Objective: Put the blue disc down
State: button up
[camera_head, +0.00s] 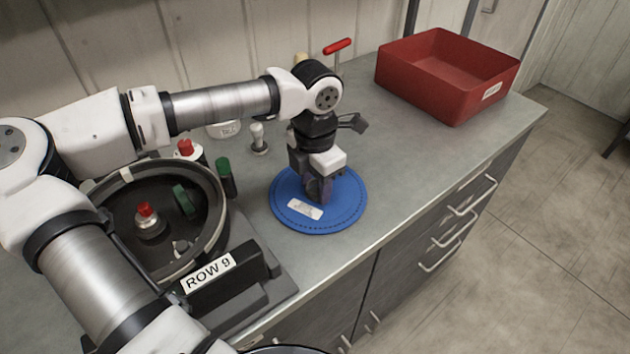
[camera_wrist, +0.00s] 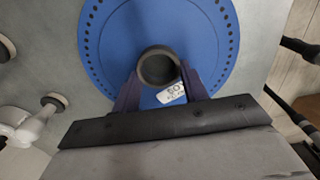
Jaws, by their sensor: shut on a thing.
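The blue disc (camera_head: 345,213) is a flat round plate with small holes along its rim and a white label. It lies level at the counter top, right of the seed meter; I cannot tell whether it touches the counter. My gripper (camera_head: 318,192) points down over its middle. In the wrist view the disc (camera_wrist: 110,45) fills the upper middle, and my gripper (camera_wrist: 160,85) is shut on the dark round hub (camera_wrist: 158,66) at its centre. The seed meter (camera_head: 222,205), a dark round open housing marked ROW 9, stands at the left, partly hidden by my arm.
A red bin (camera_head: 440,92) stands at the counter's back right. A dark green cylinder (camera_head: 225,176), a small white-topped knob (camera_head: 258,138) and a red-handled tool (camera_head: 337,47) stand left of and behind the disc. The counter (camera_head: 420,150) is clear between disc and bin.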

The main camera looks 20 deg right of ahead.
jog(key=o, duration=1)
jog(key=shift+f, duration=0.1)
notch_tip(320, 180, up, 12)
jog(key=shift+r+b, duration=0.2)
jog(key=shift+b, duration=0.7)
